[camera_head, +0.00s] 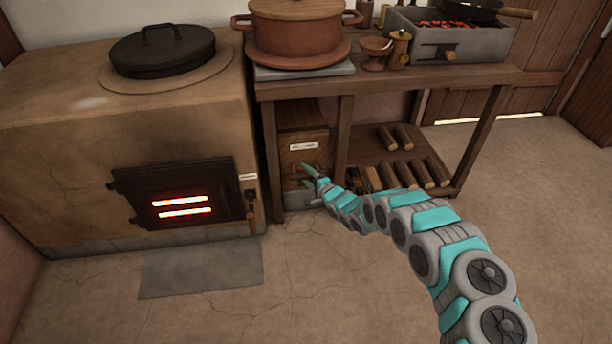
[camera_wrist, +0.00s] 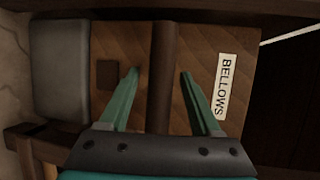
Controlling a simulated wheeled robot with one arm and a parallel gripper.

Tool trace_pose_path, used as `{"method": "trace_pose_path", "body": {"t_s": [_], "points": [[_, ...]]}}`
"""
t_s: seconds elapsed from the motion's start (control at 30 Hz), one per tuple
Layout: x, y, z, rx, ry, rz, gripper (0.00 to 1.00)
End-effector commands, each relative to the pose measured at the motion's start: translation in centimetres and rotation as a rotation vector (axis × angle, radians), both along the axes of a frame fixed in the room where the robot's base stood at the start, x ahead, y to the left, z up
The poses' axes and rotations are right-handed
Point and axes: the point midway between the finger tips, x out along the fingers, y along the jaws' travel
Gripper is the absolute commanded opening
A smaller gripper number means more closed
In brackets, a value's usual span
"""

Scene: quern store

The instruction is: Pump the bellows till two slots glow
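The bellows (camera_head: 304,128) is a wooden box under the bench, right of the stove. In the wrist view its face (camera_wrist: 207,60) carries a label (camera_wrist: 224,85) reading BELLOWS. A dark wooden bar (camera_wrist: 162,78) crosses that face. My gripper (camera_head: 307,172) reaches the front of the box. In the wrist view my gripper (camera_wrist: 160,74) is open, with one green finger on each side of the bar and a visible gap to it. The stove door (camera_head: 135,187) is shut, and two slots (camera_head: 181,206) in it glow orange-red.
The clay stove (camera_head: 60,155) stands on the left with a black lid (camera_head: 162,50) on top. The bench (camera_head: 400,84) carries a clay pot (camera_head: 297,30) and a glowing brazier (camera_head: 450,42). Logs (camera_head: 412,174) lie on its lower shelf. The floor in front is clear.

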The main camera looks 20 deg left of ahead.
Motion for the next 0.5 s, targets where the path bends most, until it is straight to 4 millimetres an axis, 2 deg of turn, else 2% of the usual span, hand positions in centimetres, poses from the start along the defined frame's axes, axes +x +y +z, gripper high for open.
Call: {"method": "trace_pose_path", "body": {"t_s": [0.27,0.5], "points": [[0.0,-0.2,0.0,-0.001,0.001,-0.002,0.64],[-1.2,-1.8,0.4,-0.001,0.000,-0.001,0.64]]}}
